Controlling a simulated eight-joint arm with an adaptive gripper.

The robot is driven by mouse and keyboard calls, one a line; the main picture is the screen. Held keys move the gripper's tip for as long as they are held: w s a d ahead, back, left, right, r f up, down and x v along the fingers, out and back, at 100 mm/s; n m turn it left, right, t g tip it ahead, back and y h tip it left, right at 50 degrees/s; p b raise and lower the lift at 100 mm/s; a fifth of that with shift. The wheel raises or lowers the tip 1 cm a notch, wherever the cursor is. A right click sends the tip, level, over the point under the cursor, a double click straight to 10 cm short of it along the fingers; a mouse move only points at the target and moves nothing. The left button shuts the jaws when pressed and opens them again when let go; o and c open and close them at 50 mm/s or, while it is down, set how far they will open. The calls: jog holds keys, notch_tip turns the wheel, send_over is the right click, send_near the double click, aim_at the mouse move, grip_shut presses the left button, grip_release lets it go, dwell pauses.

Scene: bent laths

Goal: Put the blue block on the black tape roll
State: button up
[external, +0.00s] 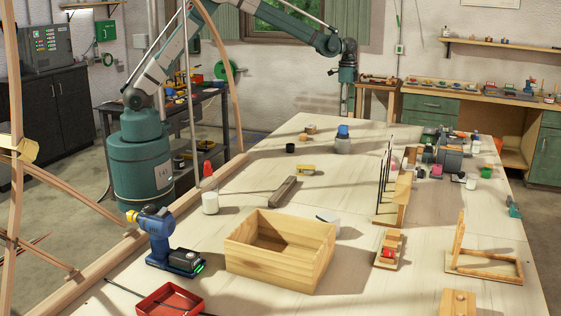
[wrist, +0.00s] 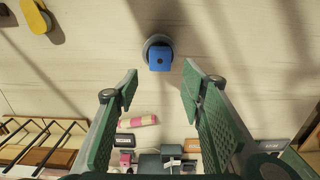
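The blue block (external: 343,130) sits on top of a grey round object (external: 343,146) at the far part of the table. In the wrist view the blue block (wrist: 160,58) is ahead of my fingertips, with the rim of the grey round object (wrist: 153,40) showing around it. I cannot tell whether this round object is the tape roll. A small black round item (external: 290,148) stands to its left and could be the tape roll. My gripper (wrist: 160,76) is open and empty, with the block beyond the gap between its fingers. In the external view my gripper (external: 347,78) is above the far table edge.
A yellow-topped item (external: 306,170) lies nearer; it also shows in the wrist view (wrist: 36,16). A rack with upright rods (external: 390,195) stands to the right. A wooden box (external: 280,250) and a drill (external: 165,240) are in front. Table around the block is mostly clear.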

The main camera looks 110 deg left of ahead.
jog(key=shift+r, duration=1.6)
